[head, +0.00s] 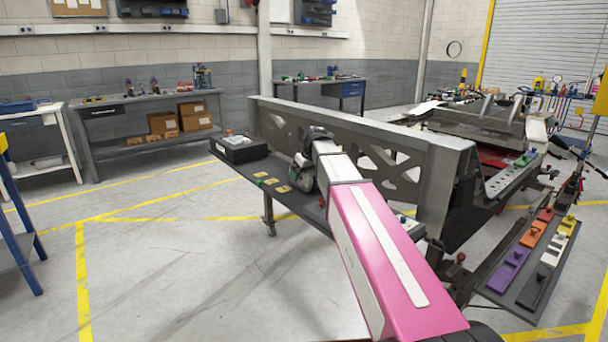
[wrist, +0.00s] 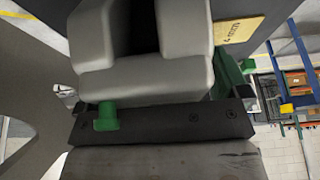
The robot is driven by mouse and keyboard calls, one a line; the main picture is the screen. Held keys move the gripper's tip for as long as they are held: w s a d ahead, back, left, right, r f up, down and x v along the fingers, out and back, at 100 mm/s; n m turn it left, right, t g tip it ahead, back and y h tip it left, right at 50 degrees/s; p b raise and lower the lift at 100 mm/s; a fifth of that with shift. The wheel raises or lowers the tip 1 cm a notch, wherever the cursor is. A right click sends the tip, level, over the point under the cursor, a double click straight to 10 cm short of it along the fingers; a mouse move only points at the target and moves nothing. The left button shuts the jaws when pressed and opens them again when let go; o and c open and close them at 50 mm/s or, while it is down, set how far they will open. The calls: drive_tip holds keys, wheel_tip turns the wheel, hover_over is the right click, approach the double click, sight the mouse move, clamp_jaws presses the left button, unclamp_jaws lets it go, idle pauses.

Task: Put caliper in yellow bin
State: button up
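My gripper (head: 304,174) is at the edge of the dark shelf along the chassis side, beyond my pink arm, which hides part of it. In the wrist view, a large grey block with a dark slot (wrist: 150,60) fills the upper middle, above a dark bar with screws and a green knob. I cannot tell whether the fingers are open or shut. I cannot make out a caliper in either view. A small yellow piece (head: 567,224) lies on the board at the right; I cannot tell whether it is the yellow bin.
The dark shelf (head: 232,165) bears a black box (head: 240,149) and small yellow cards (head: 283,188). The metal chassis wall (head: 400,160) stands right behind my gripper. Purple (head: 508,268), orange (head: 530,236) and other coloured pieces lie on the right board.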

drive_tip(key=shift+r, duration=0.1)
drive_tip(key=v, duration=1.1)
drive_tip(key=shift+r, duration=0.25)
drive_tip(key=shift+o, duration=0.4)
drive_tip(key=shift+s+r, duration=0.15)
drive_tip(key=shift+r, duration=0.2)
drive_tip(key=shift+x, duration=5.4)
drive_tip(key=shift+d, duration=0.15)
drive_tip(key=shift+f, duration=0.3)
drive_tip(key=c, duration=1.7)
clamp_jaws()
